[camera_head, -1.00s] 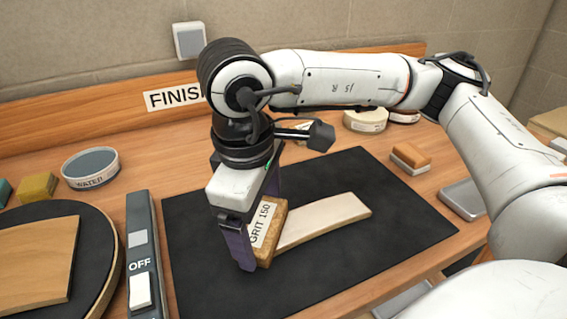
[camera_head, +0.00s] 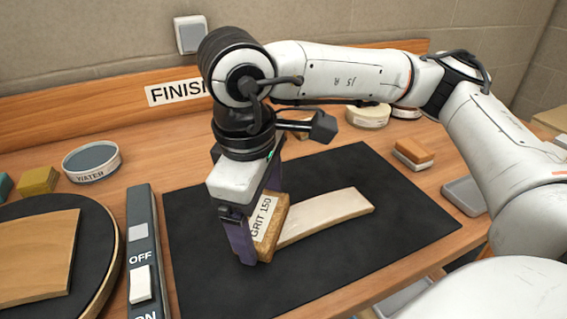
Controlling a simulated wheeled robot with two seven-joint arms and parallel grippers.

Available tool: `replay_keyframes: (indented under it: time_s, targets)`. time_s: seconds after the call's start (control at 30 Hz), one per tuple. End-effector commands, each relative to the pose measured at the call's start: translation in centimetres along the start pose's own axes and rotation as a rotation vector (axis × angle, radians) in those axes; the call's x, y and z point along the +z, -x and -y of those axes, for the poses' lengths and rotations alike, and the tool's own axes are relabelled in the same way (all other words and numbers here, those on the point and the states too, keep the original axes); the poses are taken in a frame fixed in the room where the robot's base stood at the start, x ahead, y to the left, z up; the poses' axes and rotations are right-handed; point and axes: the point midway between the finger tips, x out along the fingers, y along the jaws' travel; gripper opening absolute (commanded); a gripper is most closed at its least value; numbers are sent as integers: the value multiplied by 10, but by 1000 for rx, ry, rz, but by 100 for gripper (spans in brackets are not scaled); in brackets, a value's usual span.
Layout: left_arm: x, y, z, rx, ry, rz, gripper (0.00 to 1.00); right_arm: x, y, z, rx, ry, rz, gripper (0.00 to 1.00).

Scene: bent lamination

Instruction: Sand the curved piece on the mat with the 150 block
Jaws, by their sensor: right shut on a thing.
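The curved piece (camera_head: 325,217) is a pale, gently bent wooden strip lying on the black mat (camera_head: 390,225). Its left end is hidden behind the block. The 150 block (camera_head: 266,226) is tan and cork-like with a white "GRIT 150" label. My right gripper (camera_head: 258,230) points down with purple fingers and is shut on the block, holding it tilted at the left end of the curved piece. I cannot tell whether the block's underside touches the piece. My left gripper is not in view.
A round black disc with a wooden board (camera_head: 36,258) and a grey switch panel (camera_head: 140,240) marked OFF stand left of the mat. A WATER dish (camera_head: 91,163), yellow block (camera_head: 38,182), orange-and-white block (camera_head: 413,152) and grey tray (camera_head: 464,195) lie around. The mat's right side is clear.

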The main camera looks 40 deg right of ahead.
Motion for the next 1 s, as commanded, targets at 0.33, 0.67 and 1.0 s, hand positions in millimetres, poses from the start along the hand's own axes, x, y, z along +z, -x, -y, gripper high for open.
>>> replay_keyframes:
  time_s: [0.33,0.67,1.0]
  targets:
    - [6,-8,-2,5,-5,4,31,17,-2,-27,0,18,1,64]
    - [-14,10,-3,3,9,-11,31,18,51,-34,0,17,0,64]
    - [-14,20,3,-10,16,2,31,20,82,-40,0,12,0,64]
